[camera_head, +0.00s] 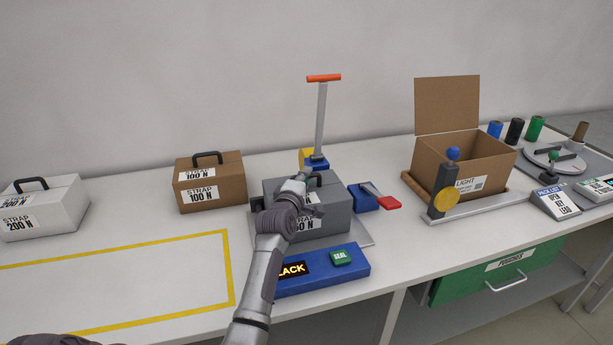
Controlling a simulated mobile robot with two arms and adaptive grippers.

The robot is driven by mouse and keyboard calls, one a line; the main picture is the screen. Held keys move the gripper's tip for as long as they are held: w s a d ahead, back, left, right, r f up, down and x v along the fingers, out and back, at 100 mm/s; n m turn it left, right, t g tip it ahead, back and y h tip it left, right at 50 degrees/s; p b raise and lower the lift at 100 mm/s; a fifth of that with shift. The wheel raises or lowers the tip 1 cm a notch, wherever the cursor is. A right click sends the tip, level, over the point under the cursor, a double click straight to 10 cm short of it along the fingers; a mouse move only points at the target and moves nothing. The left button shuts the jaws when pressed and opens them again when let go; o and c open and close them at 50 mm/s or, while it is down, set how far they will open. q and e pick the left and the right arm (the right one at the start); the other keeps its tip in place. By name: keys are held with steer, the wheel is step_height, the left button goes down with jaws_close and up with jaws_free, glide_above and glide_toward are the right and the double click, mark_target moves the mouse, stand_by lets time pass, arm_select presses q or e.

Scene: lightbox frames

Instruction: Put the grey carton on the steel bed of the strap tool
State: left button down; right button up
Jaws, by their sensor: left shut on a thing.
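The grey carton (335,222) has a dark top handle and a white label ending in "50 N", partly covered by my arm. It is upright over the steel bed (358,238) of the strap tool, whose grey edges show around its base. I cannot tell for sure whether it touches the bed. The strap tool has a tall lever with an orange grip (324,77), and a blue front panel (352,268) with a lit display and a green SEAL button. My left gripper (308,183) is shut at the carton's handle, its fingers partly hidden. My right gripper is out of view.
A brown STRAP 100 N carton (210,182) and a white STRAP 200 N carton (45,208) stand left. A red-ended lever (385,201) is close right of the grey carton. An open cardboard box (460,165) stands farther right. The yellow-outlined area (130,285) is clear.

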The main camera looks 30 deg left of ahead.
arm_select(q)
steer(key=c, duration=1.5)
jaws_free()
steer(key=shift+s, duration=0.1)
steer(key=shift+o, duration=1.4)
steer(key=shift+r, duration=0.1)
steer(key=shift+s+d, duration=0.15)
steer(key=shift+s, duration=0.15)
steer(key=b+v, duration=0.1)
steer(key=v, duration=1)
steer(key=shift+s, duration=0.2)
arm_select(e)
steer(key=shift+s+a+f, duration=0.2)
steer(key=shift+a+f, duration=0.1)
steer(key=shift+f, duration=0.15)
